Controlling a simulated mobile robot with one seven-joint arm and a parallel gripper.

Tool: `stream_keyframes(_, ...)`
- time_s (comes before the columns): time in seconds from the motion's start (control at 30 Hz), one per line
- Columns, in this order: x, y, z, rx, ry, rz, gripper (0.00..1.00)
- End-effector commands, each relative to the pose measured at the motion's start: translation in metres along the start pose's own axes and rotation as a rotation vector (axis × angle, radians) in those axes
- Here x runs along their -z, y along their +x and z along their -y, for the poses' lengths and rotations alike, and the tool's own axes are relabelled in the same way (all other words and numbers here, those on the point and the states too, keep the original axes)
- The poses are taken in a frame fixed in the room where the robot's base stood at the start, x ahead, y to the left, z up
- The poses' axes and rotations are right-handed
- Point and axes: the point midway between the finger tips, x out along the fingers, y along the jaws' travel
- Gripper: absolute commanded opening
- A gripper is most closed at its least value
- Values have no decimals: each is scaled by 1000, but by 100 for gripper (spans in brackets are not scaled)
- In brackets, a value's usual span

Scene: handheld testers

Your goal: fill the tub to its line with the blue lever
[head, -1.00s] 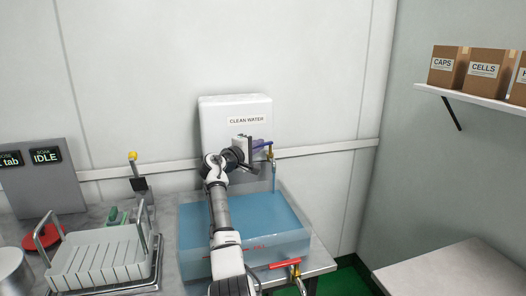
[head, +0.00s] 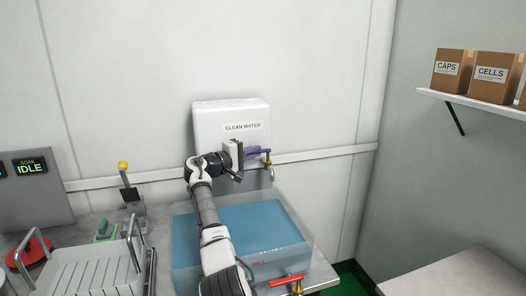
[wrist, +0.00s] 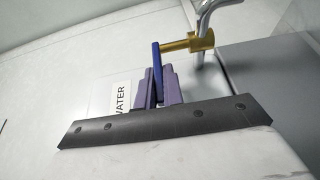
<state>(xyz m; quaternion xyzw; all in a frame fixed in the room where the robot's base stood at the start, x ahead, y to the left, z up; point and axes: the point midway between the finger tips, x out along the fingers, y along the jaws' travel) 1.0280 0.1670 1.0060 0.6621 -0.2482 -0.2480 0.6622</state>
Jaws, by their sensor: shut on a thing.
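The blue lever (head: 257,152) sits on a brass valve beside the clean water tank (head: 208,127) and lies nearly level in the head view. My gripper (head: 246,153) is shut on it. In the wrist view, the purple fingers of my gripper (wrist: 155,88) close around the free end of the lever (wrist: 156,62). The clear tub (head: 183,243) stands below and holds blue water (head: 245,218). The water surface looks close to the mark, but the exact level is hard to tell. No stream shows under the spout (head: 272,175).
A red-handled valve (head: 287,280) is at the tub's front right. A white rack (head: 95,272) and a yellow-topped lever (head: 124,172) stand on the left. A shelf (head: 480,103) with boxes is on the right wall.

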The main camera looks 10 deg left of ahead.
Motion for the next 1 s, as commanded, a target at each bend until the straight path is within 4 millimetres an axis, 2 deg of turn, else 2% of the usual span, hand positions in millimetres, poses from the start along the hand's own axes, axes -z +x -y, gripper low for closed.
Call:
stream_keyframes(0.2,2,-11,3,3,-3,10,0)
stream_keyframes(0.63,2,-13,3,4,-3,12,0)
stream_keyframes(0.67,2,-13,3,4,-3,12,10)
stream_keyframes(0.8,2,-13,2,3,-2,11,29)
stream_keyframes(1.0,2,-12,1,2,-1,10,31)
